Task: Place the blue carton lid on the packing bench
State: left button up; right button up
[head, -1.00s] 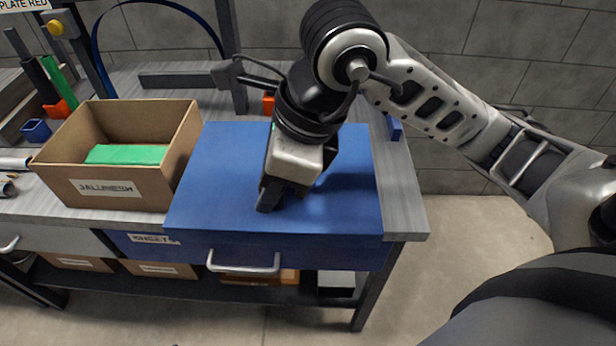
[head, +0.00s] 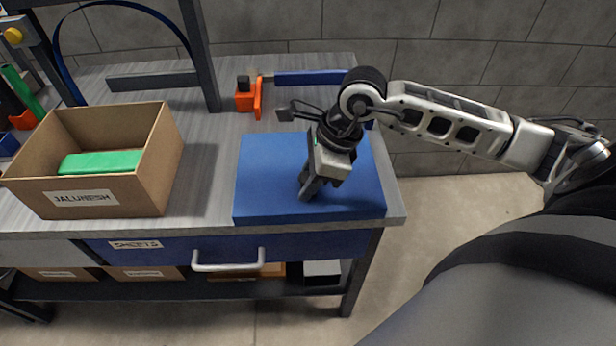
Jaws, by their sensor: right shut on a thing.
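The blue carton lid (head: 270,170) is a flat blue slab at the right end of the grey packing bench (head: 212,150), its front side close to the bench's front edge. It looks level and lies on the bench top or just above it; I cannot tell if it touches everywhere. My right gripper (head: 309,190) reaches down from the upper right over the middle of the lid and is shut on it. The fingertips' grip on the lid is partly hidden by the gripper body. My left gripper is not in view.
An open cardboard carton (head: 150,150) with a green block (head: 100,162) inside stands on the bench to the left. An orange fixture (head: 246,101) and a blue bar (head: 312,77) are behind the lid. A drawer handle (head: 228,262) sticks out below the bench top.

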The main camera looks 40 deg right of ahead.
jog(key=shift+f, duration=0.25)
jog(key=o, duration=0.6)
jog(key=shift+f, duration=0.15)
jog(key=o, duration=0.4)
